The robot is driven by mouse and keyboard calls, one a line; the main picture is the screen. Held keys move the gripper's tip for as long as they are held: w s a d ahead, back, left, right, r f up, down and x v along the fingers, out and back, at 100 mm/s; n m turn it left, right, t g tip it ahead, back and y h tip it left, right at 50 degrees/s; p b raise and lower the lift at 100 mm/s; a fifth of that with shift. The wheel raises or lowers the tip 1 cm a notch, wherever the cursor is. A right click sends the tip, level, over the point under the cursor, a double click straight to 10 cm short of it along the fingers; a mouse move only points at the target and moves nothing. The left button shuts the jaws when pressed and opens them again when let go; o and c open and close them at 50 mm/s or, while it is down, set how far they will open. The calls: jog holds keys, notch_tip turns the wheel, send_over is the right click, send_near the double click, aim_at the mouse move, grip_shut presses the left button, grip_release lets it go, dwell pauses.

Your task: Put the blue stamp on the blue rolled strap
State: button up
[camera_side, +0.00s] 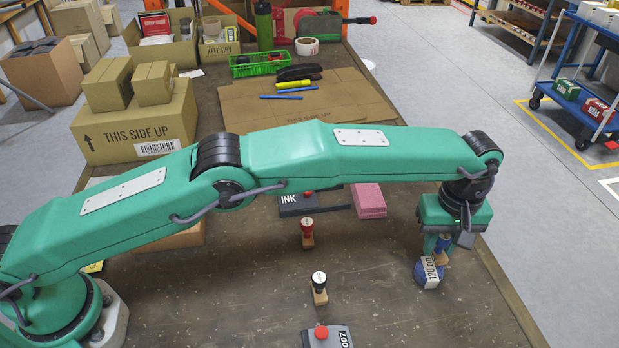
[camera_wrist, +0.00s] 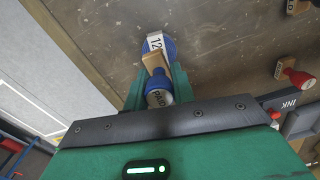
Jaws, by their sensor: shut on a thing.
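The blue stamp (camera_side: 445,242) has a blue handle and a wooden base, and is upright or nearly so. My gripper (camera_side: 437,247) is shut on it at the right of the table. The blue rolled strap (camera_side: 424,280), with a white "120 cm" label, lies on the table right under the stamp. In the wrist view the stamp (camera_wrist: 158,97) sits between my green fingers (camera_wrist: 157,86), its wooden base overlapping the strap (camera_wrist: 169,47). I cannot tell whether the base touches the strap. My fingers hide part of both.
A red stamp (camera_side: 307,230) and a black stamp (camera_side: 319,284) stand left of my gripper. An ink pad (camera_side: 297,209) and a pink block (camera_side: 369,201) lie behind. A grey device with a red knob (camera_side: 322,336) is in front. The table's right edge is close.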

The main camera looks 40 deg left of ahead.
aim_at(437, 250)
jog(key=shift+f, duration=1.95)
jog(key=shift+f, duration=0.15)
jog(key=o, duration=1)
jog(key=shift+r, duration=3.95)
